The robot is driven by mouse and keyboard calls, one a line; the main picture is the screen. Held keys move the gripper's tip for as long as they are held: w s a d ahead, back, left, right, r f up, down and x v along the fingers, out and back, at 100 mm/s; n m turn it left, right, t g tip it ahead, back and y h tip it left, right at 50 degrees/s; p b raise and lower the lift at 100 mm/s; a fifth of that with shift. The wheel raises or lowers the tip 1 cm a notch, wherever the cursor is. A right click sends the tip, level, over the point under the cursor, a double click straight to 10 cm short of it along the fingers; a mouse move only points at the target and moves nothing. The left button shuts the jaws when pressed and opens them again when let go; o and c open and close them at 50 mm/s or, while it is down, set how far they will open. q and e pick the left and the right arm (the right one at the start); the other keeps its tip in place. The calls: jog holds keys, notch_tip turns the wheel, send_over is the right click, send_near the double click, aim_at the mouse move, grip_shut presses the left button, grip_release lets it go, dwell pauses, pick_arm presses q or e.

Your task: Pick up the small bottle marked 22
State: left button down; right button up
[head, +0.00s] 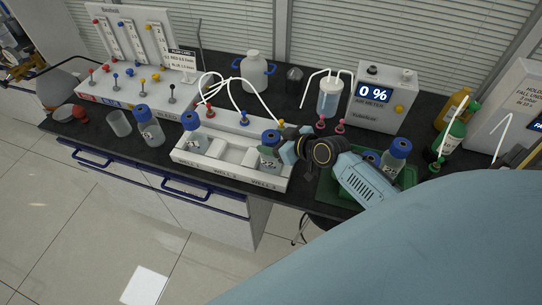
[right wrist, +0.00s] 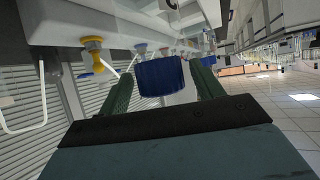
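The small bottle marked 22 (head: 268,163) has a blue cap and stands upright in the right end of the white rack (head: 209,160). My right gripper (head: 279,152) reaches it from the right, at cap height. In the right wrist view the blue cap (right wrist: 161,79) lies between the two green fingers, with a narrow gap showing at each side. The gripper looks open around the cap. My left gripper is not in view.
Another blue-capped bottle (head: 194,131) stands in the rack's left end, and one (head: 149,127) stands left of the rack. A further bottle (head: 397,152) is at the green tray (head: 408,176) on the right. The gas meter (head: 383,97) stands behind.

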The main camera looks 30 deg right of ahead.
grip_shut()
jog(key=shift+r, duration=0.1)
